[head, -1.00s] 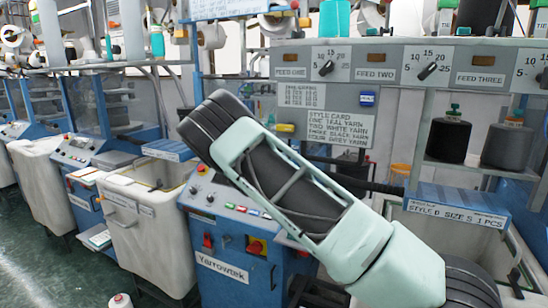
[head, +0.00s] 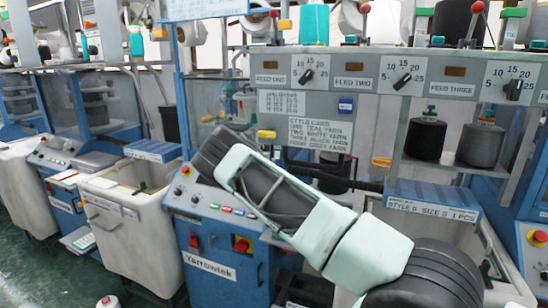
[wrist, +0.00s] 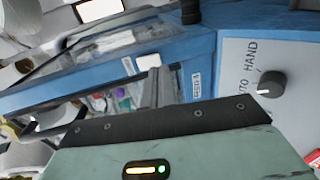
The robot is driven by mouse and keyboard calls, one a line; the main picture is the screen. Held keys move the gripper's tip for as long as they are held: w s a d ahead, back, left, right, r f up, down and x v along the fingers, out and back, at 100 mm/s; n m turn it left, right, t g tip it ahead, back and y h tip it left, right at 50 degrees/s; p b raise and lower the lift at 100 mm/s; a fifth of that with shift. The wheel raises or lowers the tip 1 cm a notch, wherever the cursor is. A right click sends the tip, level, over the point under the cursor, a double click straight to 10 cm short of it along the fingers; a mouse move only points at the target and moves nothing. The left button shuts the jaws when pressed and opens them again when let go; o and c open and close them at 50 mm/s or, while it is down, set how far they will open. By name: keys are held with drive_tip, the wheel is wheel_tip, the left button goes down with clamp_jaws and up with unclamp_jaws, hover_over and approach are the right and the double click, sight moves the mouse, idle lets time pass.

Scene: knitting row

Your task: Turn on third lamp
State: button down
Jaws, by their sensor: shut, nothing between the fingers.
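The feed panel carries three small amber-brown lamp windows, all looking dull. The first lamp (head: 270,64) is above FEED ONE, the second lamp (head: 351,67) above FEED TWO, and the third lamp (head: 455,71) above FEED THREE. A black dial sits right of each label: the first dial (head: 308,76), the second dial (head: 402,80) and the third dial (head: 513,87). My gripper (wrist: 160,86) is shut and empty in the wrist view, in front of blue machine housing. In the head view my arm hides it.
A style card (head: 320,133) hangs under the panel. A black yarn cone (head: 426,139) and a grey cone (head: 480,145) stand on a shelf below. A white bin (head: 125,215) stands left.

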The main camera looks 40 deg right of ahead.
sight(278, 159)
drive_tip(key=p+x, duration=0.1)
drive_tip(key=x, duration=0.2)
idle(0.4)
drive_tip(key=shift+d+f+b, duration=0.2)
drive_tip(key=shift+f+b, duration=0.2)
drive_tip(key=shift+b, duration=0.65)
drive_tip(key=shift+w+r+h, duration=0.1)
drive_tip(key=shift+r+h, duration=0.2)
